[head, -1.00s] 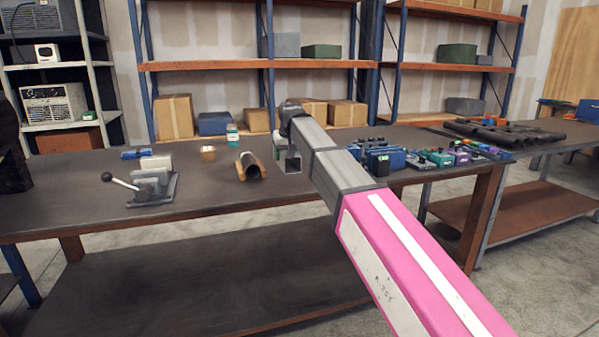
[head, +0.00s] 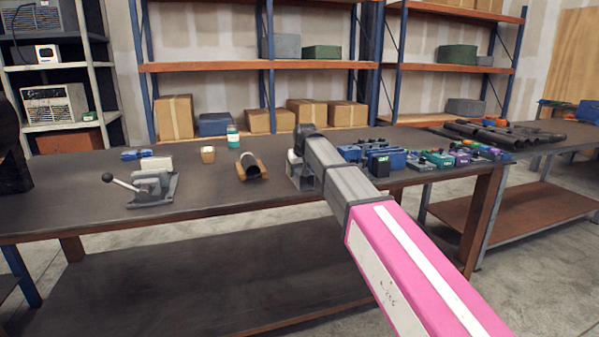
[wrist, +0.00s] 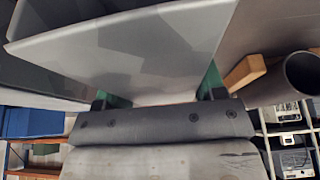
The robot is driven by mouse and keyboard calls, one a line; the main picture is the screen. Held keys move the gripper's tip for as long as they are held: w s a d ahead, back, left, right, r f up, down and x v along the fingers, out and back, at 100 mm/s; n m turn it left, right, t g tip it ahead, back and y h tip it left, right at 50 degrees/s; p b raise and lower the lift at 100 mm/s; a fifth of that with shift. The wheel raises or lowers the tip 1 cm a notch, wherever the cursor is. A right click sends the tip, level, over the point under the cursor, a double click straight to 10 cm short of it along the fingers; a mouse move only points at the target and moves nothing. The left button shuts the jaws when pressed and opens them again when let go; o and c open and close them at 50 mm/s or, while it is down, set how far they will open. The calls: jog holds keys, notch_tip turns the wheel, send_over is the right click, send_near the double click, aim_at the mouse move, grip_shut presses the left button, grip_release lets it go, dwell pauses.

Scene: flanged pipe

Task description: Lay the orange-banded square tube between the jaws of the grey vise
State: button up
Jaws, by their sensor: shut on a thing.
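The grey vise (head: 153,186) stands on the workbench at left in the head view, its black-knobbed lever pointing left. My gripper (head: 303,160) is over the bench, well to the right of the vise; its jaws are partly hidden by my arm. In the wrist view, my gripper (wrist: 163,92) is shut on a large smooth grey piece (wrist: 130,55), which I take to be the square tube. Green finger pads show at both sides. A thin orange-red line shows at its near edge; I cannot make out the band clearly. The vise jaws' gap is too small to judge.
A dark pipe (head: 249,165) on a wooden cradle lies between vise and gripper. A small wooden block (head: 208,154) and a teal-labelled jar (head: 233,137) stand behind it. Several blue and green items (head: 388,158) crowd the bench at right. The bench front between vise and cradle is clear.

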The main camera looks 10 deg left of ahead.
jog(key=o, duration=1.4)
jog(key=shift+f, duration=0.1)
jog(key=shift+c, duration=0.2)
jog(key=v, duration=1.2)
